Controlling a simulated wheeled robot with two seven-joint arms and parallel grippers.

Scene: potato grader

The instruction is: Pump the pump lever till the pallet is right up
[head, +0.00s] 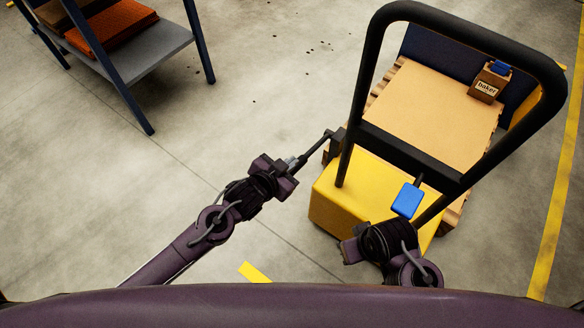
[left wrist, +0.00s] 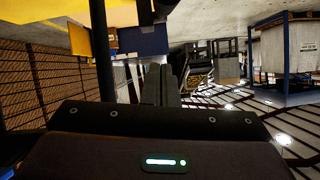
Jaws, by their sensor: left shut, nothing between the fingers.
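The pump lever (head: 314,149) is a thin black rod slanting down to the left from a black block beside the handle frame of a yellow pallet truck (head: 345,205). My left gripper (head: 290,164) is at the lever's lower left end, shut with nothing held. Whether it touches the lever, I cannot tell. Its fingers show in the left wrist view (left wrist: 161,82). The pallet (head: 379,84), mostly hidden under a tan sheet (head: 430,108), is behind the truck's body; its height is unclear. My right gripper (head: 350,250) is in front of the truck; its jaws are unclear.
A black tubular handle frame (head: 368,75) rises over the truck. A blue pedal-like piece (head: 408,199) is on its front. A small box marked "baker" (head: 485,87) sits on the sheet. A shelf rack (head: 150,55) stands upper left.

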